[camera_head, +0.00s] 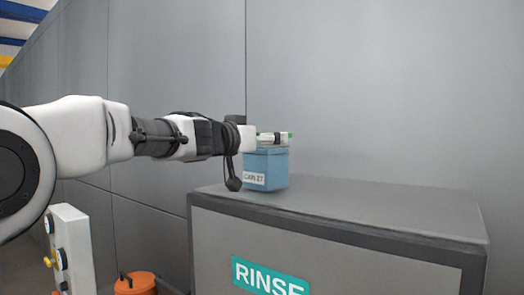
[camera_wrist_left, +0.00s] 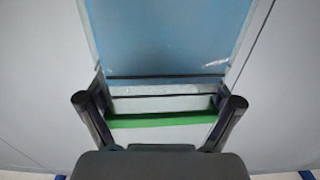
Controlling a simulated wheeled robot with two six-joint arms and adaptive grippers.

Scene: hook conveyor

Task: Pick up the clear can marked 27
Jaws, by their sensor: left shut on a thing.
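The clear can (camera_head: 266,168) is a boxy blue see-through container with a white label that appears to end in 27. Its top is pale with green edging. It is at the left end of the grey RINSE cabinet top, upright; I cannot tell whether its base touches the surface. My left gripper (camera_head: 268,138) reaches in from the left at the can's top and is shut on it. In the left wrist view the can's blue body (camera_wrist_left: 165,40) fills the upper middle, and its pale and green top part lies between the two fingers (camera_wrist_left: 160,108). My right gripper is not in view.
The grey RINSE cabinet (camera_head: 345,215) has a clear top to the right of the can. A grey panel wall (camera_head: 390,90) stands close behind. A white control box (camera_head: 72,245) and an orange container (camera_head: 136,284) are low at the left.

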